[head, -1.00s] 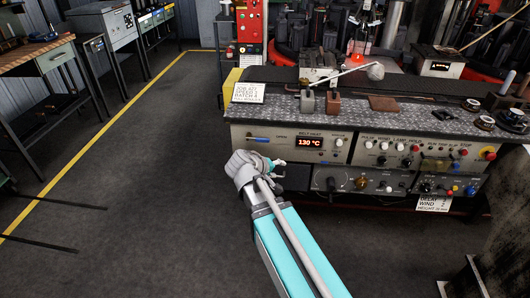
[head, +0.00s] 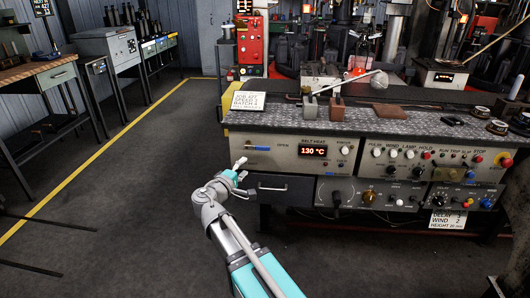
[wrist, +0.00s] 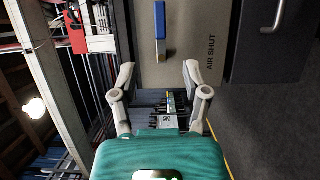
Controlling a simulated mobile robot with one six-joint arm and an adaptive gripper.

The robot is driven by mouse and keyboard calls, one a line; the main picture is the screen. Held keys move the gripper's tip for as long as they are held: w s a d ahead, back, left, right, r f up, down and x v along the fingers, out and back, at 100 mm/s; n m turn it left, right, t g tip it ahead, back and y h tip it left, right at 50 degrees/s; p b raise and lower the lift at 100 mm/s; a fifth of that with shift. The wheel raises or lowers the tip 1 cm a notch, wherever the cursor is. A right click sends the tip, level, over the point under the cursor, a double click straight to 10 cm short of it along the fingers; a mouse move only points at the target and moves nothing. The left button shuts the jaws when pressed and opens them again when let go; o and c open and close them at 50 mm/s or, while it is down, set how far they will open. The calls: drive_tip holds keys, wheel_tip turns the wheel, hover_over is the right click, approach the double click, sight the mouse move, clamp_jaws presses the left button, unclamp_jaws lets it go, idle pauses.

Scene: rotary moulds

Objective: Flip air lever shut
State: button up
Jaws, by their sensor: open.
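The air lever (head: 257,148) is a blue bar lying horizontally at the upper left of the console's front panel, with OPEN printed to its right. In the wrist view the blue lever (wrist: 160,20) shows at the top, beyond my fingertips, near the printed words AIR SHUT. My gripper (head: 240,169) is below and left of the lever in the head view, at the panel's left end. In the wrist view my gripper (wrist: 159,74) has its two fingers spread apart with nothing between them, and the lever is roughly in line with the gap.
A drawer with a bar handle (head: 271,187) is below the lever. A white job card (head: 247,101) stands on the console's top left. Open floor lies left of the console.

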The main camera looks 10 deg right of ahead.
sight(264, 149)
drive_tip(key=shift+w+d, duration=0.1)
drive_tip(key=x, duration=1.3)
drive_tip(key=shift+w+d, duration=0.2)
drive_tip(key=shift+d, duration=0.05)
clamp_jaws()
idle(0.4)
drive_tip(key=shift+d, duration=0.15)
